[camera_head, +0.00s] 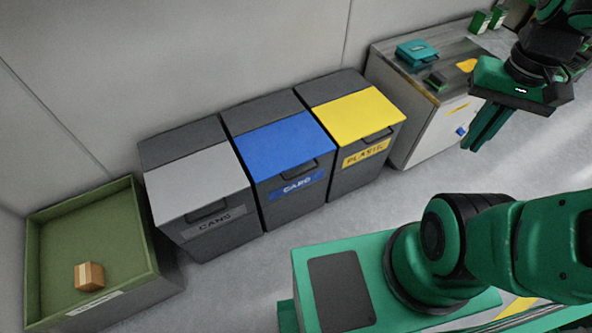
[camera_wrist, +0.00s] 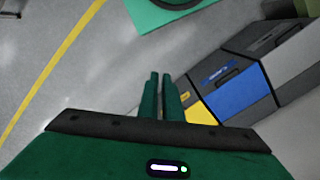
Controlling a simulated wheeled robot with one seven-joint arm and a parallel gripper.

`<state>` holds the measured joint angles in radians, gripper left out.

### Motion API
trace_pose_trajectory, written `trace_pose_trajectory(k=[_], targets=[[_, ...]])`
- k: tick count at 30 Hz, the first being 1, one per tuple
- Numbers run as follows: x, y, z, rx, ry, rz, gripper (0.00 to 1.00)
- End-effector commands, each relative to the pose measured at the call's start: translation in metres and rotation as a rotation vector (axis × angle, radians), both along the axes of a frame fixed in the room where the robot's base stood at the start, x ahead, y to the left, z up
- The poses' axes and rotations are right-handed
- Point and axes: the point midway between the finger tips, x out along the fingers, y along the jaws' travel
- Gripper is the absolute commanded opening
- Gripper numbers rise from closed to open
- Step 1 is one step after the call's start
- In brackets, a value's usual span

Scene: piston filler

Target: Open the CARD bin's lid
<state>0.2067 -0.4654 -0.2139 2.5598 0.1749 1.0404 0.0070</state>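The CARD bin (camera_head: 291,192) is the middle of three dark bins in the head view. Its blue lid (camera_head: 278,145) lies closed, with a dark handle (camera_head: 301,171) at the front edge above the CARD label. In the wrist view the blue lid (camera_wrist: 240,95) shows at the right. My gripper (camera_head: 476,148) is raised at the upper right of the head view, well away from the bin and empty. In the wrist view its fingers (camera_wrist: 159,76) are close together with only a narrow gap, touching nothing.
The CANS bin (camera_head: 197,187) with a grey lid stands left of it, the PLASTIC bin (camera_head: 358,115) with a yellow lid right. A green tray (camera_head: 150,225) holds a small box (camera_head: 89,276). A cabinet (camera_head: 425,131) stands at right.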

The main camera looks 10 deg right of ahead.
Motion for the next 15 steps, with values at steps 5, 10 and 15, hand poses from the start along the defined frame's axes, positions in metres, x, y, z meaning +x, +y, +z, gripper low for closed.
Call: trace_pose_trajectory(k=[5,10,15], targets=[[-0.002,-0.001,0.004,0.004,-0.001,0.008,0.28],[0.033,-0.004,-0.005,0.024,0.038,0.038,0.28],[0.073,-0.005,-0.024,0.065,0.076,0.077,0.28]])
